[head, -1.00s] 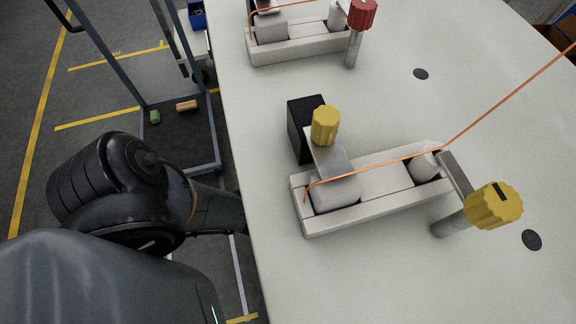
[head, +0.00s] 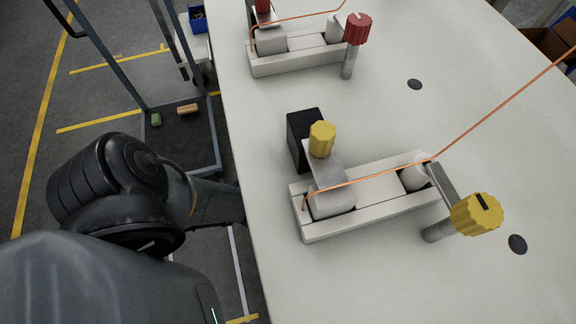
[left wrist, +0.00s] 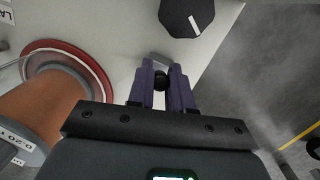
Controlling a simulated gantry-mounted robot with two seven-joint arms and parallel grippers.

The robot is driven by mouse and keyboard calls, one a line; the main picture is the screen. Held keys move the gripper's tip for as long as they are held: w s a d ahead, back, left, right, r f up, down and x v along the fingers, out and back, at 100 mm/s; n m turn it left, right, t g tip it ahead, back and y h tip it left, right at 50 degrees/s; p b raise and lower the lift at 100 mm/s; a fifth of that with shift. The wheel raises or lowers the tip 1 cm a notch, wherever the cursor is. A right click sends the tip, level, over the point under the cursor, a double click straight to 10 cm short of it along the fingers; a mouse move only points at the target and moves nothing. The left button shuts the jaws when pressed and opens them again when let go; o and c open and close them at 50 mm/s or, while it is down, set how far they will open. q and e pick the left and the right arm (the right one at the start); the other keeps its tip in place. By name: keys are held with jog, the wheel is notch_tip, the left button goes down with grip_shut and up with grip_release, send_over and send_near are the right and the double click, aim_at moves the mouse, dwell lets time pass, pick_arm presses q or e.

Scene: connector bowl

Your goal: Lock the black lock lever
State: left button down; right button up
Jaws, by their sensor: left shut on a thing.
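My left gripper (left wrist: 160,88) shows in the left wrist view with two purple fingers close together. A small dark round piece, which looks like the end of the black lock lever (left wrist: 160,80), sits between the fingers. A grey metal piece shows just beyond the fingertips, against the pale surface. A large black knob (left wrist: 187,14) with a white mark is above it at the top edge. In the head view my left arm comes in from the left and the gripper is hidden beyond the table edge. My right gripper is in neither view.
The wrist view shows a copper-coloured spool (left wrist: 50,108) with a red flange at left. In the head view the pale table (head: 380,265) carries a clamp fixture (head: 375,195) with yellow knobs, an orange wire and a black block (head: 299,150). A red-knobbed fixture (head: 310,57) stands farther back.

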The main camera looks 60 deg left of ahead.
pick_arm(q)
jog(key=shift+w+r+g+p, duration=0.1)
jog(key=shift+r+g+p, duration=0.15)
jog(key=shift+g+p, duration=0.05)
jog(key=shift+w+g, duration=0.2)
jog(key=shift+g, duration=0.2)
jog(key=shift+w+f+g, duration=0.15)
jog(key=shift+w+g, duration=0.05)
jog(key=shift+g, duration=0.2)
jog(key=g+b, duration=0.1)
jog(key=b, duration=0.2)
jog(key=shift+w+f+g+y, duration=0.2)
jog(key=shift+w+g+y, duration=0.1)
jog(key=shift+w+g, duration=0.1)
jog(key=shift+w+d+r+g+b, duration=0.15)
jog(key=shift+w+g+b, duration=0.15)
jog(key=shift+g+b, duration=0.75)
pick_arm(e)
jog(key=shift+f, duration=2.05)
pick_arm(q)
jog(key=c, duration=1)
grip_release()
jog(key=shift+c, duration=0.2)
